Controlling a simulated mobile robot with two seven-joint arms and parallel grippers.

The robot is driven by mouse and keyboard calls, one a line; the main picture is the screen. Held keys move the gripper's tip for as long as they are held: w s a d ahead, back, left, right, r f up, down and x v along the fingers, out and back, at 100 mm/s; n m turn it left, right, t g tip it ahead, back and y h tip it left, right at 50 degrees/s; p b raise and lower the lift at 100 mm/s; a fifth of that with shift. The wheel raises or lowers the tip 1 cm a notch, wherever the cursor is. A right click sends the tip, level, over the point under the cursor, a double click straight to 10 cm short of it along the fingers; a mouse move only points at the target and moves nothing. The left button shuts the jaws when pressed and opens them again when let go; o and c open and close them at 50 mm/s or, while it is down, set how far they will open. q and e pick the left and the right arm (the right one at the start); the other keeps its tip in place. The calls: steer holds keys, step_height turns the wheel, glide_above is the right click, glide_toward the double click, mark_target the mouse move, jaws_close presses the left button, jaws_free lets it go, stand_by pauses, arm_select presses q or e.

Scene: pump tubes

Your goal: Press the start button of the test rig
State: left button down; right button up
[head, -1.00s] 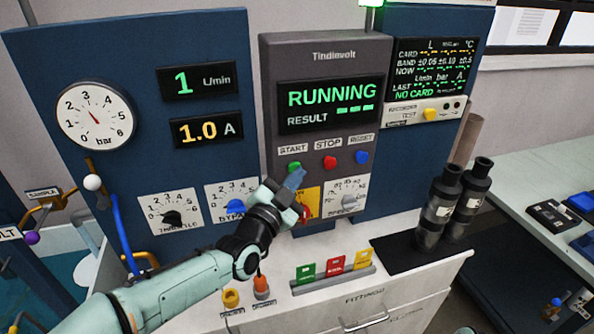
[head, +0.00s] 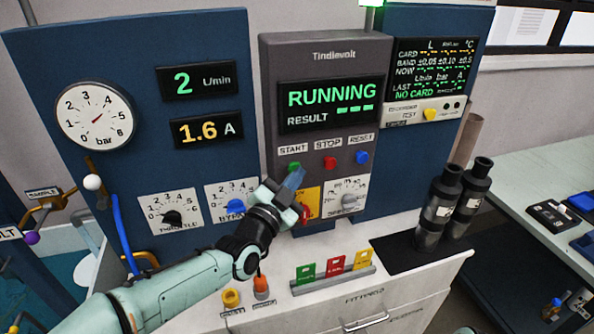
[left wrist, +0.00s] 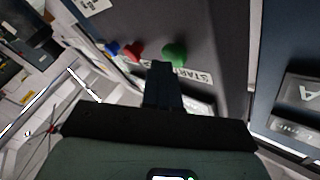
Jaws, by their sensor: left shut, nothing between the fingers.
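The test rig's grey control box (head: 320,60) has a lit display (head: 330,100) reading RUNNING, with dashes after RESULT. Below it are the green start button (head: 294,166), the red stop button (head: 329,163) and the blue reset button (head: 361,157). My left gripper (head: 295,178) is shut and empty, its fingertips just below the start button in the head view. In the left wrist view the shut fingers (left wrist: 161,70) point at the panel beside the green start button (left wrist: 174,55). I cannot tell whether they touch it. My right gripper is not in view.
A pressure gauge (head: 96,115), a flow readout (head: 198,82) of 2 and a current readout (head: 206,129) of 1.6 A are on the blue panel. Coloured cards (head: 334,266) and two dark cylinders (head: 437,208) stand on the bench at right.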

arm_select(q)
steer(key=shift+w+a, duration=0.1)
stand_by(0.3)
steer(key=shift+w+a, duration=0.15)
steer(key=shift+a, duration=0.05)
steer(key=shift+a+r, duration=0.1)
steer(key=shift+r, duration=0.05)
steer(key=shift+b, duration=0.6)
steer(key=shift+s+d+f+b, duration=0.1)
steer(key=shift+s+d+b, duration=0.4)
steer(key=shift+s, duration=0.4)
steer(key=shift+s+d+f+b, duration=0.1)
steer(key=shift+s+d+b, duration=0.15)
steer(key=shift+s+b, duration=0.55)
steer(key=shift+s+d+b, duration=0.35)
steer(key=shift+s+d, duration=0.05)
steer(key=shift+s, duration=0.65)
